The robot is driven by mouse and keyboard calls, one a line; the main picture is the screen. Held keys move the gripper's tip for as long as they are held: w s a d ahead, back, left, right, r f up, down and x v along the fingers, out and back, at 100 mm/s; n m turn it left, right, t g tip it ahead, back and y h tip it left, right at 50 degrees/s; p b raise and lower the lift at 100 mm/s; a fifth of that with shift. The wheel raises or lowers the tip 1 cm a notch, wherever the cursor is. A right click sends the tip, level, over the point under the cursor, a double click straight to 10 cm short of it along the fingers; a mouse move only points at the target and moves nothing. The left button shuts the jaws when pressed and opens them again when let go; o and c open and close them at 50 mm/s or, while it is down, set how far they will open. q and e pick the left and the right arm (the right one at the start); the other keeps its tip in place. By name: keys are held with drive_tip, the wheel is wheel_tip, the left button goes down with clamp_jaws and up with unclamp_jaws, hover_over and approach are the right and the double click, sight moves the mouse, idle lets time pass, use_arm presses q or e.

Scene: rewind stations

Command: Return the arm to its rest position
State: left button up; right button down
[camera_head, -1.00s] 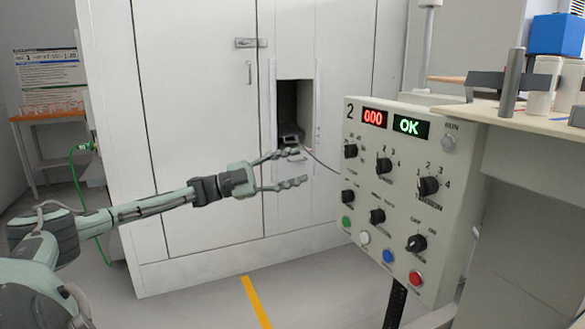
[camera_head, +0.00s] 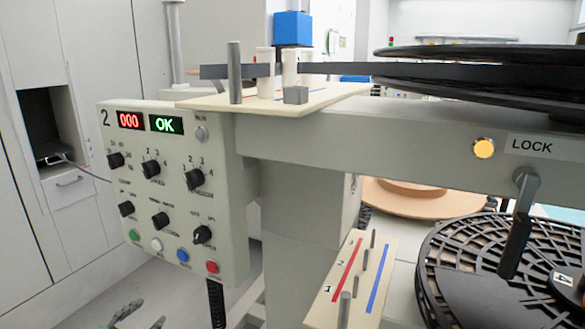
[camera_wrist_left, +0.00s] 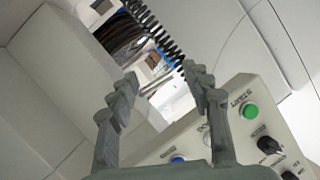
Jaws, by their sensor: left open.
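My left gripper (camera_head: 142,315) shows only by its grey fingertips at the bottom left edge of the head view. It is below the control box and apart from it. In the left wrist view its two fingers (camera_wrist_left: 160,80) are spread, with nothing between them. The rest of my left arm is out of the head view. My right gripper is not in view.
The control box (camera_head: 160,195), marked 2, has displays reading 000 and OK, knobs and buttons; part of it shows near my fingers in the wrist view (camera_wrist_left: 258,95). Right stand a guide-pin plate (camera_head: 335,290), black reels (camera_head: 490,255) and a LOCK lever (camera_head: 515,235). A white cabinet (camera_head: 75,110) is left.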

use_arm(q)
drive_tip(key=s+d+f+n+g+y, duration=0.25)
drive_tip(key=s+d+f+g, duration=0.2)
drive_tip(key=s+f, duration=0.45)
drive_tip(key=s+d+f+n+g, duration=0.1)
drive_tip(key=s+d+f+g, duration=0.2)
drive_tip(key=s, duration=0.7)
drive_tip(key=s+d+f+n+g, duration=0.2)
drive_tip(key=s+d+f+g, duration=0.1)
drive_tip(key=s, duration=0.7)
drive_tip(key=shift+s+f+g+y, duration=0.15)
drive_tip(key=shift+f+g+y, duration=0.15)
drive_tip(key=shift+g+y, duration=0.2)
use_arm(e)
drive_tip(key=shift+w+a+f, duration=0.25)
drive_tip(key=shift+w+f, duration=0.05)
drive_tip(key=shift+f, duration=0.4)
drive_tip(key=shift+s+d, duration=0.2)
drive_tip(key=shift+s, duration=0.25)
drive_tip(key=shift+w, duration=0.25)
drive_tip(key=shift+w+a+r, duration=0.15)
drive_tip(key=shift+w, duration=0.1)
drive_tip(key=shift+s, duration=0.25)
